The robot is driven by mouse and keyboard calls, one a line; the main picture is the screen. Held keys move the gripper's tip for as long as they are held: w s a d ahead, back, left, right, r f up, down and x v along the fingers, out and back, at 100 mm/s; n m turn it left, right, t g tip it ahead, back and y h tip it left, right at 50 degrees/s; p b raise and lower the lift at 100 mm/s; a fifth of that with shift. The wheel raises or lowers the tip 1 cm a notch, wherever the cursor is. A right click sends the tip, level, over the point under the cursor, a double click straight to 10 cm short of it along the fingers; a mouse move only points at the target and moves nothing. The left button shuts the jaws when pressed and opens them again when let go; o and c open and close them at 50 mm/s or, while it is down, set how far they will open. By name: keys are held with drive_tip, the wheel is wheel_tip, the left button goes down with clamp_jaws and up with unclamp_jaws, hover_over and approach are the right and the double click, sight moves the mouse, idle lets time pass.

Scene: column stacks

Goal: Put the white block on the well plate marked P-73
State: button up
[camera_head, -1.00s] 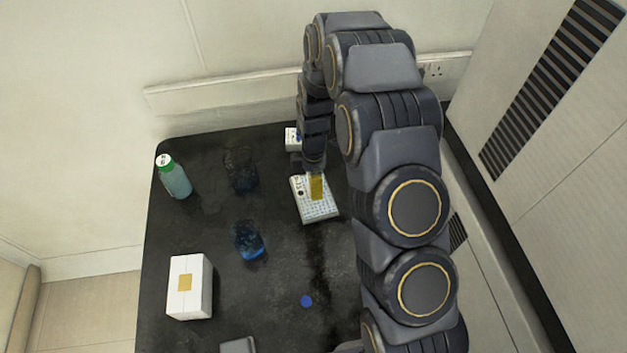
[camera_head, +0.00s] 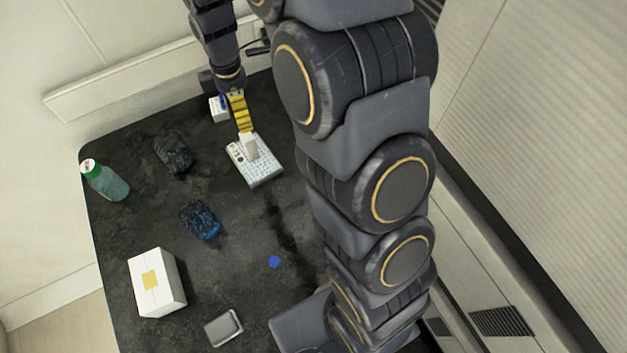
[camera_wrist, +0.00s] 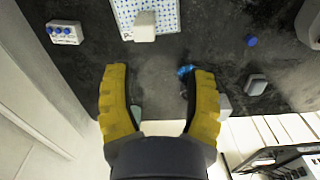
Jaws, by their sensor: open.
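The white block (camera_head: 251,147) stands on the well plate (camera_head: 264,172), a white plate with a grid of dots. The block also shows in the wrist view (camera_wrist: 144,27), resting near one edge of the plate (camera_wrist: 168,12). A marking lies beside the block on the plate, partly hidden and too small to read in full. My gripper (camera_wrist: 160,95) is open, its yellow fingers apart with nothing between them. In the head view it (camera_head: 241,112) is above the table's back part, behind the block and apart from it.
A small white rack with blue tops (camera_wrist: 65,32) stands behind the plate.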

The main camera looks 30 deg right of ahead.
drive_tip(key=s+r+m, duration=0.3)
drive_tip(key=s+m, duration=0.2)
drive_tip(key=s, duration=0.4)
drive_tip(key=s+d+r+m+g, duration=0.1)
drive_tip(key=s+r+m, duration=0.3)
drive_tip(key=s, duration=0.5)
drive_tip(key=s+r+m, duration=0.4)
drive_tip(key=s+m, duration=0.3)
drive_tip(key=s, duration=0.2)
drive_tip(key=shift+d+m+g, duration=0.3)
drive_tip(key=shift+d, duration=0.1)
